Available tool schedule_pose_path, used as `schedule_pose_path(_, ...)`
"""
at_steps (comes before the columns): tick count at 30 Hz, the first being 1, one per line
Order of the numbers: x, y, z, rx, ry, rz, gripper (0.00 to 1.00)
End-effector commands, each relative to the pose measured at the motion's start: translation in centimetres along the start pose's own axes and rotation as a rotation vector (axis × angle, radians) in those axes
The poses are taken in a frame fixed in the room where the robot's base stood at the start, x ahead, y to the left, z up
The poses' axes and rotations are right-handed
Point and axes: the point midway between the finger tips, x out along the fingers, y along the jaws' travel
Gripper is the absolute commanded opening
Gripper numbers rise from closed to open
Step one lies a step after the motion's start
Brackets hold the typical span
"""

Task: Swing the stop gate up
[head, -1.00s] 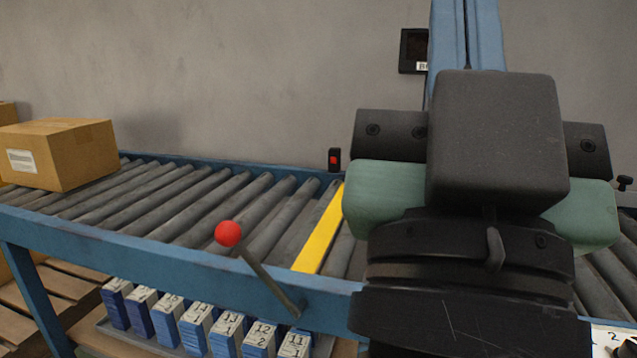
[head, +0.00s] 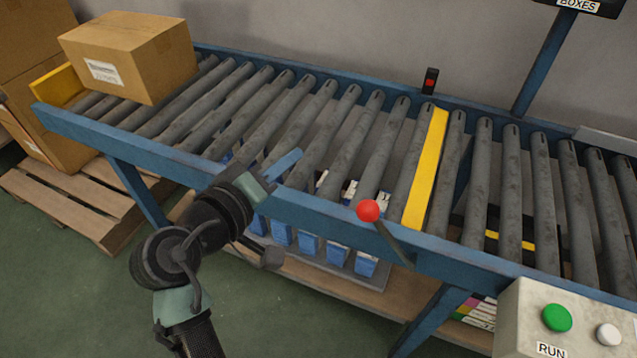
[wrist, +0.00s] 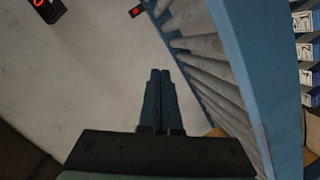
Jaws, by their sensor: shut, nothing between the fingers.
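The stop gate appears as a yellow bar (head: 426,170) spanning the conveyor between two rollers. A lever with a red ball knob (head: 368,211) stands at the conveyor's near rail, close to the bar's near end, and leans to the left. My gripper (head: 292,158) is shut and empty over the near rail, left of the red knob and apart from it. In the wrist view my gripper's two blue fingers (wrist: 160,78) are together, with nothing between them. The lever and yellow bar cannot be made out in the wrist view.
A cardboard box (head: 135,58) sits on the rollers at the far left, near a yellow end plate (head: 58,85). A control box (head: 570,318) with green and white buttons stands at the lower right. Blue and white packs (head: 310,245) lie on the shelf below.

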Motion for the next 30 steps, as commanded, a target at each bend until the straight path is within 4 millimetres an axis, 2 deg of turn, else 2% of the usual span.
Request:
schedule_pose_path(3, -2.5, -3.1, 2.8, -0.264, -0.133, 0.054, 0.0)
schedule_pose_path(6, -5.1, -4.5, 5.1, -0.469, -0.212, 0.137, 0.0)
schedule_pose_path(9, -7.9, -5.1, 6.6, -0.639, -0.257, 0.233, 0.0)
schedule_pose_path(15, -12.2, -5.4, 8.0, -0.841, -0.281, 0.394, 0.0)
schedule_pose_path(20, -13.5, -5.4, 8.4, -0.891, -0.282, 0.449, 0.0)
schedule_pose_path(30, -13.6, -5.4, 8.4, -0.893, -0.282, 0.453, 0.0)
